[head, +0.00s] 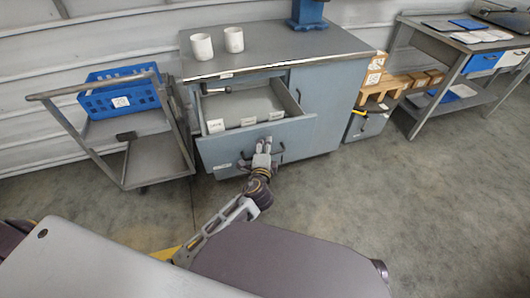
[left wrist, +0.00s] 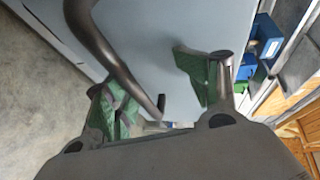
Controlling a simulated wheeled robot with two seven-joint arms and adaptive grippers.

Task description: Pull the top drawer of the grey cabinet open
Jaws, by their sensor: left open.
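The grey cabinet (head: 312,105) stands at the centre of the head view. Its top drawer (head: 215,152) is pulled well out, and its inside shows. My left gripper (head: 262,150) is at the drawer front, by the dark bar handle (head: 244,164). In the left wrist view my left gripper (left wrist: 155,92) is open, with green pads on its fingers. The curved dark handle (left wrist: 108,50) runs between the fingers, nearer the left one; I cannot tell whether they touch. My right gripper is not in view.
Several white labelled pieces (head: 216,126) lie in the drawer. Two white cups (head: 234,39) stand on the cabinet top. A cart (head: 158,160) with a blue crate (head: 118,98) is at left. A workbench (head: 452,38) is at right. Floor is clear at front right.

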